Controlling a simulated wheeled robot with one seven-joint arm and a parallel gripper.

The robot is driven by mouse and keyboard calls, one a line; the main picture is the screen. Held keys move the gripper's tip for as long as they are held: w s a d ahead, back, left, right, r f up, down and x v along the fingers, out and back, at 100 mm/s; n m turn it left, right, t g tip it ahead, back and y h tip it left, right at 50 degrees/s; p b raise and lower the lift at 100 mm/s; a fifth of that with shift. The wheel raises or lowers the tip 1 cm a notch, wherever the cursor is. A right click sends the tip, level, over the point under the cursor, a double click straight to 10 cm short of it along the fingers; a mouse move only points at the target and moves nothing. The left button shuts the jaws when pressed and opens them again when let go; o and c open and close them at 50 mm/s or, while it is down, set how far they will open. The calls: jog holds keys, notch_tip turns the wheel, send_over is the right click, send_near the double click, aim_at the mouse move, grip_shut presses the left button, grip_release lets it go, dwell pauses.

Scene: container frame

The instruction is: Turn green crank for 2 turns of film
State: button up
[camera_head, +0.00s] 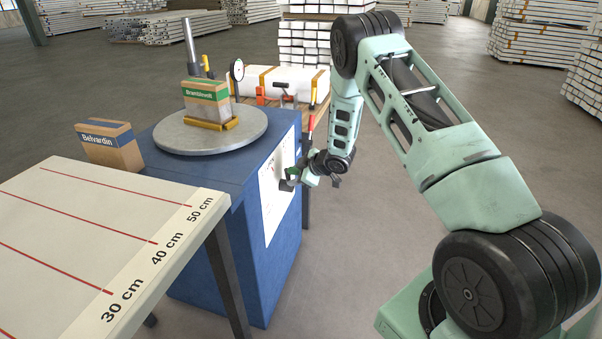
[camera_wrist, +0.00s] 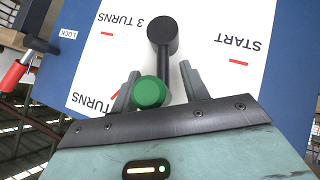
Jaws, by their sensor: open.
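The green crank knob (camera_wrist: 149,92) shows as a round green end in the lower middle of the wrist view. Above it is a black round hub (camera_wrist: 162,32) with a dark bar running down from it towards the knob. My gripper (camera_wrist: 160,70) is open, with a finger on either side of the knob; contact cannot be told. In the head view my gripper (camera_head: 296,178) is at the white panel (camera_head: 272,200) on the side of the blue cabinet (camera_head: 195,195). The panel carries START, 3 TURNS and another partly hidden TURNS mark, with red ticks.
A red lever handle (camera_wrist: 15,76) near a LOCK label lies left in the wrist view. A Belvardin box (camera_head: 110,148) and a marked table (camera_head: 85,220) stand left.

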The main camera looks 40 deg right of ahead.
jog(key=p+v, duration=0.1)
jog(key=v, duration=1.6)
jog(key=shift+s+p, duration=0.2)
jog(key=shift+p, duration=0.15)
jog(key=shift+d, duration=0.1)
jog(key=w+a+r+m+g, duration=0.15)
jog(key=a+r, duration=0.25)
jog(key=a, duration=0.6)
jog(key=s+a+r+g+h, duration=0.15)
jog(key=s+a, duration=0.25)
jog(key=a, duration=0.4)
jog(key=s+a+r+g+y, duration=0.1)
jog(key=s+a+r, duration=0.25)
jog(key=a, duration=0.45)
jog(key=s+a+r+g+h, duration=0.1)
jog(key=s+a+r+g, duration=0.3)
jog(key=s, duration=0.8)
jog(key=s+a+f+g, duration=0.15)
jog(key=s+a, duration=0.45)
jog(key=s, duration=0.6)
notch_tip(320, 180, up, 14)
jog(key=p, duration=1.3)
jog(key=shift+s+m, duration=0.35)
jog(key=shift+s, duration=0.05)
